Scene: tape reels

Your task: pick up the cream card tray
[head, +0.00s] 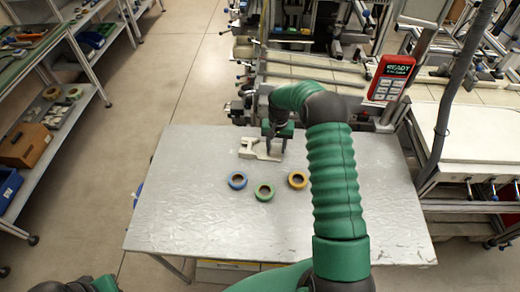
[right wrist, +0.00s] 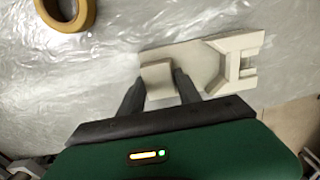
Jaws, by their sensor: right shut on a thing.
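The cream card tray (head: 250,150) lies at the far side of the grey table in the head view. It also shows in the right wrist view (right wrist: 205,65), a flat cream piece with a raised block at one end and a notched end at the right. My right gripper (head: 276,150) reaches down onto it from above. In the right wrist view its two dark fingers (right wrist: 159,85) stand on either side of the raised block and are shut on it. The tray appears to rest on the table. My left gripper's fingers are not visible; only a bit of my left arm shows at the bottom left.
The table's left part is clear. A red handheld device (head: 391,78) stands beyond the table at the right. Shelves stand at the left.

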